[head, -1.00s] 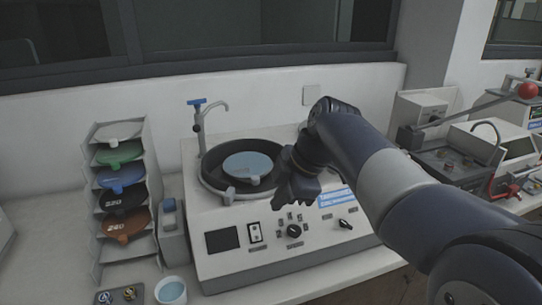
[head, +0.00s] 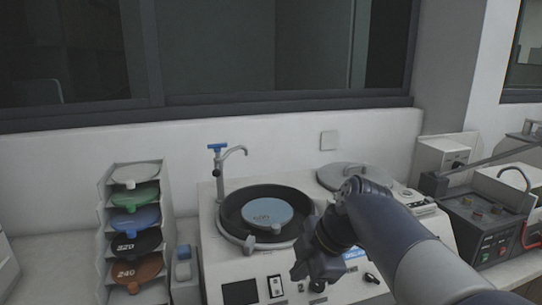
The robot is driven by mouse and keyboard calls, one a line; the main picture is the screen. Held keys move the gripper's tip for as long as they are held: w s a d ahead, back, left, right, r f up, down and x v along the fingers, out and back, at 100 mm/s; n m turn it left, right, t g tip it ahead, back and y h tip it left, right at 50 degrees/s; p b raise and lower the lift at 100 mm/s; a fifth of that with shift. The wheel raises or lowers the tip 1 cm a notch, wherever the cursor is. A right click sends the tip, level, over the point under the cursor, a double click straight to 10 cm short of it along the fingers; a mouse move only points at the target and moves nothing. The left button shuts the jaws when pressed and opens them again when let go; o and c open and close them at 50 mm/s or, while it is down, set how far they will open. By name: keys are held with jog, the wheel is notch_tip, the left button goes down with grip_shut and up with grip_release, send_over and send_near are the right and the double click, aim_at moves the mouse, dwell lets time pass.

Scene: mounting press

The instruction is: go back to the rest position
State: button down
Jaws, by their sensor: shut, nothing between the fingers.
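My gripper (head: 308,268) is at the front right of the grinding machine's round bowl, above the control panel. Its fingers point down and to the left, shut and empty. My arm reaches in from the lower right and hides part of the panel. The machine (head: 218,258) is white, with a dark bowl (head: 232,222) holding a light blue disc (head: 267,212).
A rack (head: 104,205) of coloured discs stands left of the machine. A tap (head: 219,170) rises behind the bowl, and a round grey lid (head: 345,176) lies behind my arm. A grey press-like device (head: 478,222) stands at the right. The wall is close behind.

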jog(key=shift+s+d+r, duration=0.15)
jog(key=shift+d+r, duration=0.15)
jog(key=shift+r, duration=0.3)
jog(key=shift+f, duration=0.1)
